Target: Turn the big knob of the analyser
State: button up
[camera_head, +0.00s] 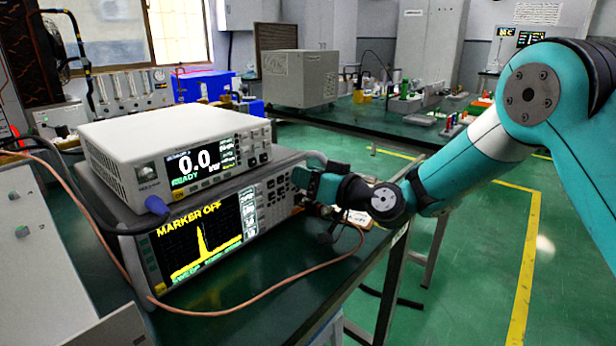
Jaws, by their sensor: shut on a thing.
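The analyser (252,245) is the lower, wider instrument on the green table at the left. Its lit screen reads "MARKER OFF" over a yellow trace with one peak. My teal arm reaches in from the right, and my gripper (301,181) is at the right end of the analyser's front panel. The gripper is shut on the big knob there. The knob is hidden behind the fingers and wrist, so its angle cannot be seen.
A white power meter (172,140) showing "0.0" and "READY" sits on top of the analyser. An orange-brown cable (270,290) loops across the table (290,318) in front. A grey box (300,78) stands on the bench behind. The floor at the right is clear.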

jog(key=m+p, duration=0.1)
jog(key=m, duration=0.3)
jog(key=shift+m, duration=0.4)
jog(key=o, duration=0.9)
jog(key=shift+o, duration=0.2)
jog(key=shift+d, duration=0.1)
jog(key=b+v, duration=0.4)
jog(key=v, duration=1.3)
jog(key=shift+b, duration=0.4)
jog(key=shift+s, duration=0.25)
